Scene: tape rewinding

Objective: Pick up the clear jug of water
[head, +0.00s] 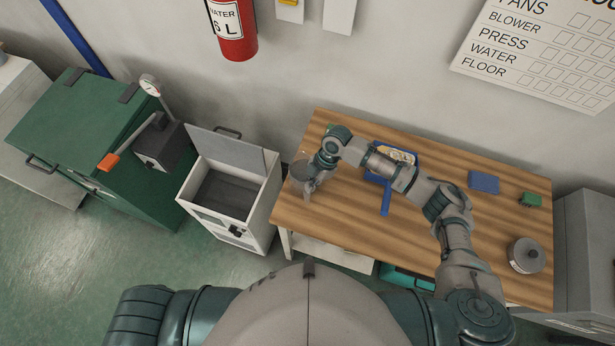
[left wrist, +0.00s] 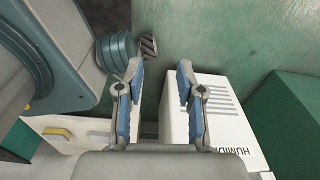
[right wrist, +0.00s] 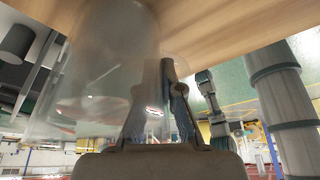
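The clear jug (right wrist: 85,75) fills the left half of the right wrist view, see-through and close to the camera. In the head view the jug (head: 298,170) is a greyish round shape at the left end of the wooden table (head: 345,221), partly hidden by my right gripper (head: 311,188). In the right wrist view one finger of the right gripper (right wrist: 158,85) shows blurred through the jug, and the other is at the jug's right edge. Whether they grip it is unclear. My left gripper (left wrist: 159,75) is open and empty, outside the head view.
A white box (head: 232,197) with its lid up stands left of the table, beside a green cabinet (head: 85,140). A blue tray (head: 377,179) is partly behind my right arm. A blue block (head: 484,182), a green block (head: 530,199) and a round metal tin (head: 526,256) are at the right.

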